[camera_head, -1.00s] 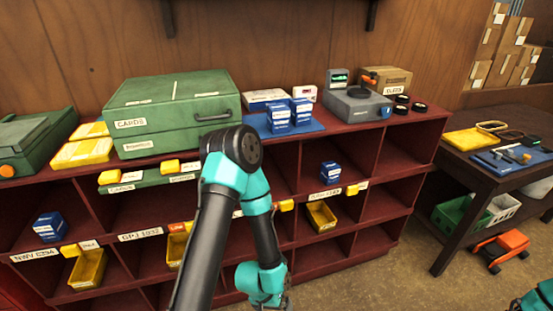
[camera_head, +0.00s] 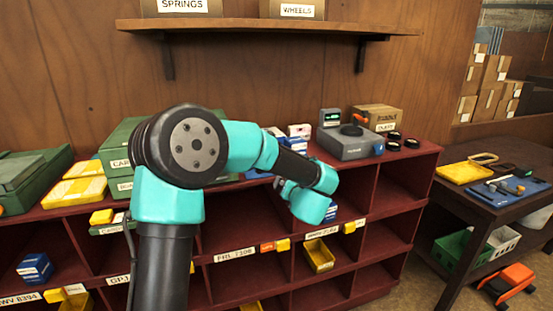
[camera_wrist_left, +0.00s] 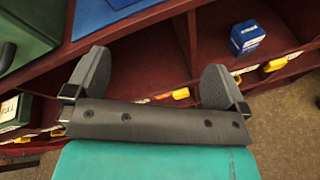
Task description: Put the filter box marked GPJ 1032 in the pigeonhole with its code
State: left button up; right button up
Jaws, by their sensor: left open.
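My left gripper shows only in the left wrist view (camera_wrist_left: 156,62), open and empty, its two dark fingers apart in front of the red shelf unit. In the head view my left arm hides it. The pigeonhole label starting GPJ (camera_head: 118,280) is partly covered by my arm. Most of the blue boxes on the unit's top are hidden behind my arm. One blue box (camera_head: 35,268) sits in a left pigeonhole above the NWV 8394 label. Another blue box (camera_head: 331,210) is in a right pigeonhole and also shows in the wrist view (camera_wrist_left: 245,37). No box code is readable. My right gripper is out of view.
The red shelf unit (camera_head: 430,180) carries a green case (camera_head: 118,150), yellow boxes (camera_head: 75,190) and a grey device (camera_head: 350,142). Yellow bins, one of them (camera_head: 319,255), and yellow clips sit along the pigeonholes. A wall shelf (camera_head: 270,26) hangs above. A dark table (camera_head: 500,205) stands at right.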

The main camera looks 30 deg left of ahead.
pick_arm(q)
notch_tip(320, 180, up, 8)
jog(key=s+n+g+y, duration=0.1)
jog(key=n, duration=0.6)
jog(key=shift+s+f, duration=0.15)
jog(key=shift+a, duration=0.15)
jog(key=x, duration=1.2)
jog(key=shift+s+a, duration=0.1)
jog(key=shift+a, duration=0.05)
jog(key=shift+a+f, duration=0.1)
jog(key=shift+x, duration=2.55)
